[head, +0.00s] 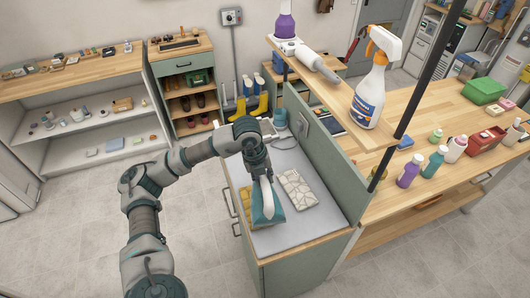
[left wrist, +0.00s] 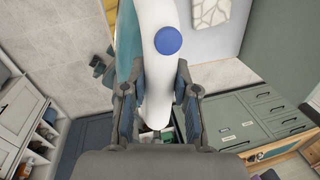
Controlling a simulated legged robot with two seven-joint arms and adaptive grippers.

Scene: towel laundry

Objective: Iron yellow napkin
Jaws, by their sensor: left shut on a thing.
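My left gripper (head: 262,172) is shut on the white handle of a teal iron (head: 266,213), over the grey-topped ironing surface (head: 290,240). In the left wrist view, the fingers (left wrist: 155,85) sit on either side of the white handle of the iron (left wrist: 155,65), which has a blue button. The yellow napkin (head: 245,204) shows as a strip at the left of the iron. The rest of it is hidden behind the iron and gripper. I cannot tell whether the iron touches it. My right gripper is not in view.
A patterned pale cloth (head: 299,189) lies right of the iron. A green panel (head: 318,150) stands along the surface's right side. A shelf above holds a spray bottle (head: 371,85). The wooden counter (head: 400,215) at right carries several bottles. The front of the grey surface is clear.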

